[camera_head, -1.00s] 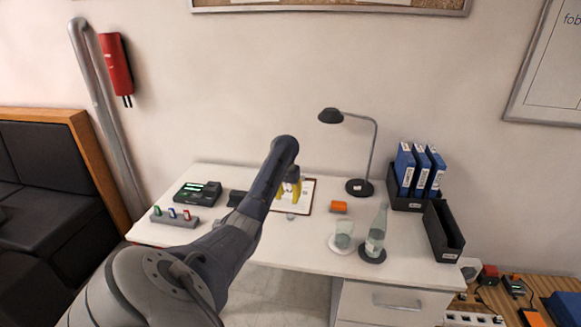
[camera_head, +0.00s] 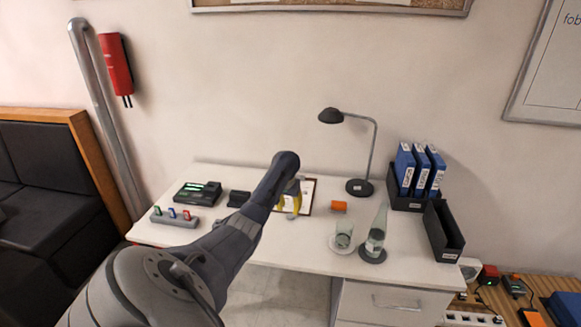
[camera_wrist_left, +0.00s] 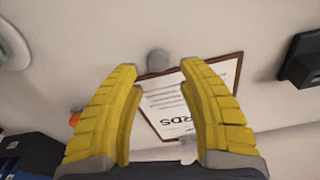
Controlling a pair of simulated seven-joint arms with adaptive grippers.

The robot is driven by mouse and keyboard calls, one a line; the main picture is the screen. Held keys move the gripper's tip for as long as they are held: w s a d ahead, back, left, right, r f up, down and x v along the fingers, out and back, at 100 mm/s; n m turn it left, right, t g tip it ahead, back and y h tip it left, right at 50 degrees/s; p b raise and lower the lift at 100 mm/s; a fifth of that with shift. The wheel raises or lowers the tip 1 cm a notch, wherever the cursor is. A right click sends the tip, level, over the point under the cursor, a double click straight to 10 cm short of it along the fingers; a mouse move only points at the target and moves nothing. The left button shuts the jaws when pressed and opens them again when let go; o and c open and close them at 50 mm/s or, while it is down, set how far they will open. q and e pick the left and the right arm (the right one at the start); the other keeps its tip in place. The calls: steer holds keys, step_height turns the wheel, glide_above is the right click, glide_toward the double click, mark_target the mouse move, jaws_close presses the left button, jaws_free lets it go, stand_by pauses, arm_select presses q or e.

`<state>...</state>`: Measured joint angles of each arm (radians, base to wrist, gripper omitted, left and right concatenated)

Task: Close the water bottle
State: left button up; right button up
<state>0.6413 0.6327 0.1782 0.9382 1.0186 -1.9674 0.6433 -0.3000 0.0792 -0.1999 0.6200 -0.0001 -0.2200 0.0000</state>
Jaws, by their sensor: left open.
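The clear water bottle (camera_head: 376,238) stands upright on a dark round coaster (camera_head: 372,257) at the right of the white desk. A small grey round piece, which looks like the bottle cap (camera_wrist_left: 157,59), lies on the desk beside the clipboard in the left wrist view. My left gripper (camera_head: 290,206) has yellow fingers and is open over the desk near the clipboard. In the left wrist view its fingertips (camera_wrist_left: 158,70) are spread on either side of the cap, with nothing gripped. My right gripper is out of view.
A glass (camera_head: 344,234) stands left of the bottle. A clipboard (camera_head: 309,191) lies beneath my left gripper, with an orange block (camera_head: 339,206) to its right. A lamp (camera_head: 360,187), blue binders (camera_head: 420,170) and a black tray (camera_head: 443,230) stand farther right.

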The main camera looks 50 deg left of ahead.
mark_target(291, 215)
arm_select(q)
steer(key=shift+w+a+f, duration=0.1)
steer(key=shift+w+f, duration=0.15)
steer(key=shift+f, duration=0.95)
steer(key=shift+w+f, duration=0.2)
steer(key=shift+f, duration=1)
steer(key=shift+c, duration=0.4)
steer(key=c, duration=0.6)
steer(key=shift+c, duration=0.2)
step_height(291, 215, up, 20)
